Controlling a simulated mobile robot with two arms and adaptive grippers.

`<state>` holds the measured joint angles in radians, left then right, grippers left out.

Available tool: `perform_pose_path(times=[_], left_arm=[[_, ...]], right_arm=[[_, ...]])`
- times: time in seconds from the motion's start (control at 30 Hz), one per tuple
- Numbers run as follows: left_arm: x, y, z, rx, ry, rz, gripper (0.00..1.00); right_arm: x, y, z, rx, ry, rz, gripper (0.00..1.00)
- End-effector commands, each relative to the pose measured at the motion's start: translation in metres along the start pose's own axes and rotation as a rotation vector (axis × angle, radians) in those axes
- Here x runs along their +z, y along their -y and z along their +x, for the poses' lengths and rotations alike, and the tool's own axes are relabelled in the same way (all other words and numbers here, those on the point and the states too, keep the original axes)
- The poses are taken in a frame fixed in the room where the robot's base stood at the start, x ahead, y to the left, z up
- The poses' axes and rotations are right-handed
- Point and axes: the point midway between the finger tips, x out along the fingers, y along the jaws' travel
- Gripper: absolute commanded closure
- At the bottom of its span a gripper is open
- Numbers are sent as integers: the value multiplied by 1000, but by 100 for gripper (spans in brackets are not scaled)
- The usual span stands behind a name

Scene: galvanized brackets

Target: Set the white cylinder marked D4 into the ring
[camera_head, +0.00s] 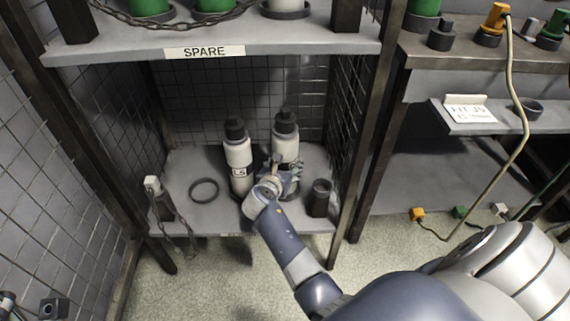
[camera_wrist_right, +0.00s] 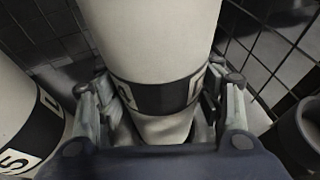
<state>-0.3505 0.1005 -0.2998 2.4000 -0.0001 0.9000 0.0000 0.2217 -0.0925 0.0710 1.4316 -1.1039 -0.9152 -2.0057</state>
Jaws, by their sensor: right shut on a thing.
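A white cylinder with a black cap (camera_head: 286,143) stands upright on the lower shelf, right of centre. My right gripper (camera_head: 278,178) is shut around it and hides its lower part. In the right wrist view the white cylinder (camera_wrist_right: 155,45) sits between the fingers, with a black band and only the edge of a label showing, so its marking cannot be read. I cannot tell whether its base touches the shelf. A flat dark ring (camera_head: 204,181) lies empty on the shelf at the left. My left gripper (camera_head: 32,304) shows only as dark fingertips, apart, at the lower left corner.
A white cylinder marked L5 (camera_head: 238,155) stands just left of the held one, between it and the ring. A dark open cup (camera_head: 319,197) stands at the right. A chained post (camera_head: 157,195) is at the shelf's left front. The SPARE shelf (camera_head: 110,50) lies overhead.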

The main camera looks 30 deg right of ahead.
Motion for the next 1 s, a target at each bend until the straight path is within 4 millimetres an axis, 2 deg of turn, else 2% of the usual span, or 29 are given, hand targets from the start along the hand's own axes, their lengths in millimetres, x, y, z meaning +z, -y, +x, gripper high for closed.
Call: perform_pose_path(times=[0.03, 0.5, 0.53, 0.6, 0.63, 0.9, 0.93, 1.0], left_arm=[[0, 0, 0, 0, 0, 0, 60], [1, 0, -5, 0, -1, 0, 60], [1, 0, -4, 0, -1, 0, 60], [1, 0, -4, 0, 0, 0, 60], [1, 0, -4, 0, 0, 0, 60], [1, 0, -4, 0, -1, 0, 60], [1, 0, -5, 0, -2, 0, 60], [0, 1, -4, -2, -5, 1, 60]], right_arm=[[5, -2, 0, 3, 12, 2, 100], [-8, -2, 6, 4, 11, 2, 100], [-7, -2, 5, 4, 12, 3, 34], [-7, -2, 5, 4, 11, 2, 18], [-8, -2, 5, 3, 10, 2, 15], [-11, -1, 5, 1, 3, 1, 15], [-18, 1, 6, -2, -9, -3, 15], [-18, 1, 5, -2, -8, -3, 15]])
